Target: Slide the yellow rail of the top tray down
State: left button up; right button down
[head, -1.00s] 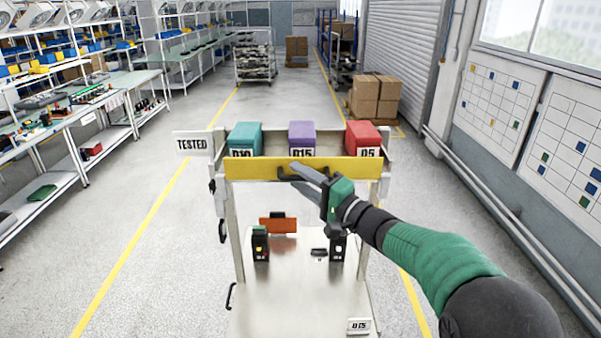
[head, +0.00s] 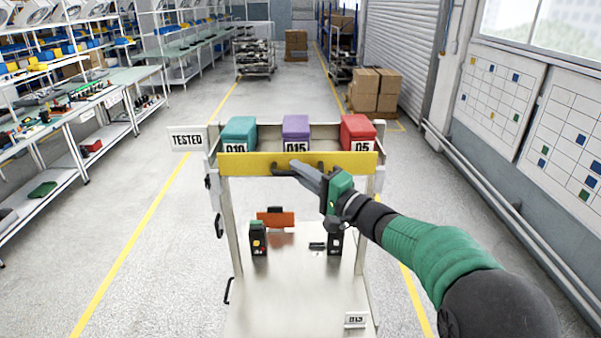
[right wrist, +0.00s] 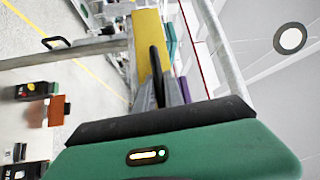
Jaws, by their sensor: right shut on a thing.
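The yellow rail (head: 245,164) runs across the front of the top tray (head: 381,160) of a cart. It is up, level with the lower part of the bins' fronts. A dark handle (head: 282,169) sits at its middle. My right gripper (head: 297,167) reaches in from the right and is shut on this handle. In the right wrist view the yellow rail (right wrist: 147,40) and dark handle (right wrist: 156,66) show beyond the fingers (right wrist: 170,92). The fingers partly hide the handle. My left gripper is not in view.
Teal (head: 239,131), purple (head: 296,128) and red (head: 357,131) bins stand in the tray behind the rail. A TESTED sign (head: 187,138) is at its left. Breakers (head: 258,240) (head: 335,241) and an orange piece (head: 275,219) stand on the lower shelf (head: 290,290).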

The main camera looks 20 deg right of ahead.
jog(key=shift+a+f, duration=0.1)
jog(key=shift+a, duration=0.2)
dwell(0.5)
